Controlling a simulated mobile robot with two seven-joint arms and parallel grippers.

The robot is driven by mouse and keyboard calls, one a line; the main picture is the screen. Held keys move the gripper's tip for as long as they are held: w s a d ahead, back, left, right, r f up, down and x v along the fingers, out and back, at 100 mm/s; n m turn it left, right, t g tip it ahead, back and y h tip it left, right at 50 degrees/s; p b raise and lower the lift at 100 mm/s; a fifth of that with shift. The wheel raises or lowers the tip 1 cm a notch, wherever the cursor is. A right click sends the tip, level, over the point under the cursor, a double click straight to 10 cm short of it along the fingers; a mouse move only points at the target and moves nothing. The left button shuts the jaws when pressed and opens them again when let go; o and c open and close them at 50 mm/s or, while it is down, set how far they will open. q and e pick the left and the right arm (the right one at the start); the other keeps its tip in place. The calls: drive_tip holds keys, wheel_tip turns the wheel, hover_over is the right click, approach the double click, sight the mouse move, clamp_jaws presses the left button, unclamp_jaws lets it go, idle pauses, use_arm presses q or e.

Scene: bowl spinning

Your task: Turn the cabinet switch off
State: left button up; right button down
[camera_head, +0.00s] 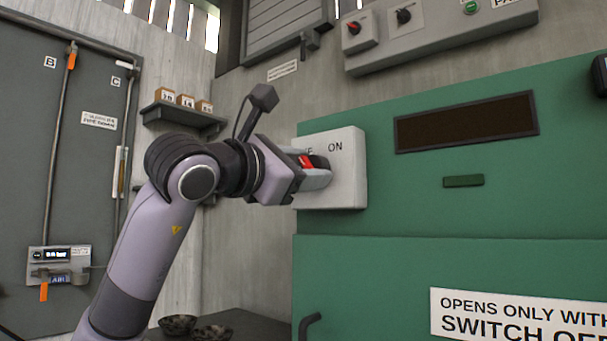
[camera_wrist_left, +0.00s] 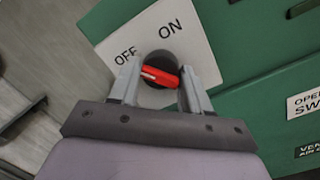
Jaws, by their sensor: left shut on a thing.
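The cabinet switch has a red handle (camera_head: 307,161) on a dark round base, mounted on a pale grey box (camera_head: 347,172) marked OFF and ON. The handle also shows in the left wrist view (camera_wrist_left: 160,77), below and between the two labels. My left gripper (camera_head: 315,168) is at the front of the box, its fingers on either side of the handle and shut on it. The fingers partly hide the handle and the OFF label in the head view. The green cabinet (camera_head: 420,210) is closed behind the switch box. My right gripper is not in view.
A grey control panel (camera_head: 440,45) with knobs is on the wall above. A small shelf (camera_head: 185,118) with boxes is behind my left arm. Two bowls (camera_head: 178,322) (camera_head: 211,332) sit low on a dark surface. A grey door (camera_head: 60,180) is at the left.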

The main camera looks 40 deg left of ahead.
use_arm(q)
drive_tip(key=shift+d+f+n, duration=0.2)
drive_tip(key=shift+f+n, duration=0.05)
drive_tip(key=shift+n, duration=0.45)
drive_tip(key=o, duration=1)
drive_tip(key=shift+r, duration=0.1)
drive_tip(key=shift+a, duration=0.1)
drive_tip(key=s+b, duration=0.1)
drive_tip(key=s, duration=0.6)
drive_tip(key=shift+a+f, duration=0.25)
drive_tip(key=shift+f, duration=0.2)
